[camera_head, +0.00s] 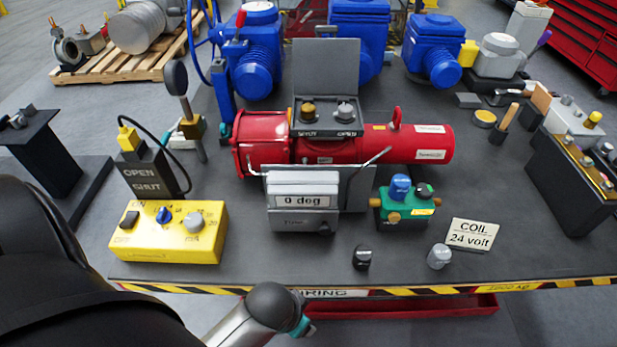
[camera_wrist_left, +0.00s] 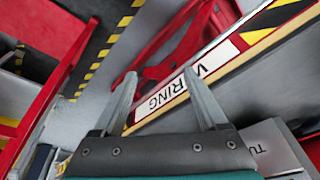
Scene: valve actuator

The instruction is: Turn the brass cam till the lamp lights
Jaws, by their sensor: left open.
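A brass cam (camera_head: 308,108) sits above the SHUT label in an open switch box (camera_head: 326,125) on the red actuator (camera_head: 370,140). A grey cam (camera_head: 345,111) stands beside it above OPEN. A dark OPEN/SHUT box (camera_head: 151,173) with a yellow plug stands at left; I cannot make out a lit lamp on it. My left gripper (camera_wrist_left: 159,74) is open and empty in the left wrist view, at the bench's front edge by the WIRING label (camera_wrist_left: 190,80). It is well away from the cam. My right gripper is not in view.
A yellow control box (camera_head: 150,248) stands front left. A 0 deg readout (camera_head: 303,201) stands in front of the actuator. A green valve (camera_head: 407,207), a black knob (camera_head: 362,257), a grey knob (camera_head: 439,256) and a COIL sign (camera_head: 472,234) are right of it. Blue actuators (camera_head: 257,55) stand behind.

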